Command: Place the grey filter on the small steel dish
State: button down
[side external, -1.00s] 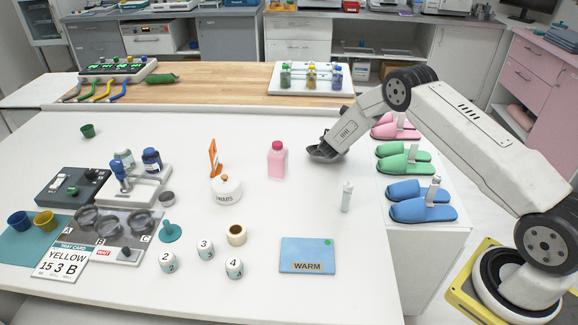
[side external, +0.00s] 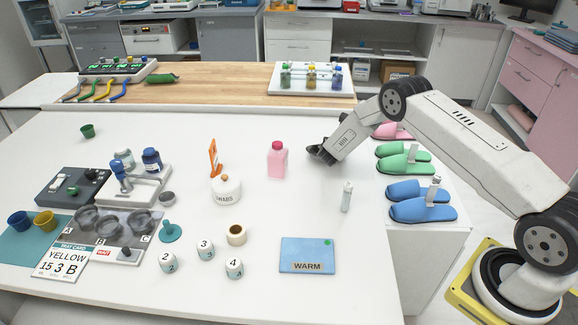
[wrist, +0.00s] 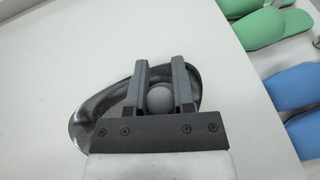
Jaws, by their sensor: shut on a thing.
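My gripper (wrist: 160,88) is shut on the grey filter (wrist: 159,98), a rounded grey piece showing between the two dark fingers. In the side view, my gripper (side external: 321,154) points down at the right part of the white table.
A pink bottle (side external: 277,160) stands left of my gripper, and a small clear vial (side external: 347,196) stands in front. Green slippers (side external: 404,158) and blue slippers (side external: 421,200) lie to the right. A blue WARM pad (side external: 307,256) lies nearer the front. The table behind my gripper is clear.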

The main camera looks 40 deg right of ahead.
jog(key=shift+s+f, duration=0.1)
jog(key=shift+f, duration=0.15)
jog(key=shift+c, duration=2.3)
grip_release()
jog(key=shift+f, duration=0.1)
jog(key=shift+r, duration=0.75)
jog(key=v, duration=1.2)
jog(key=shift+r, duration=0.1)
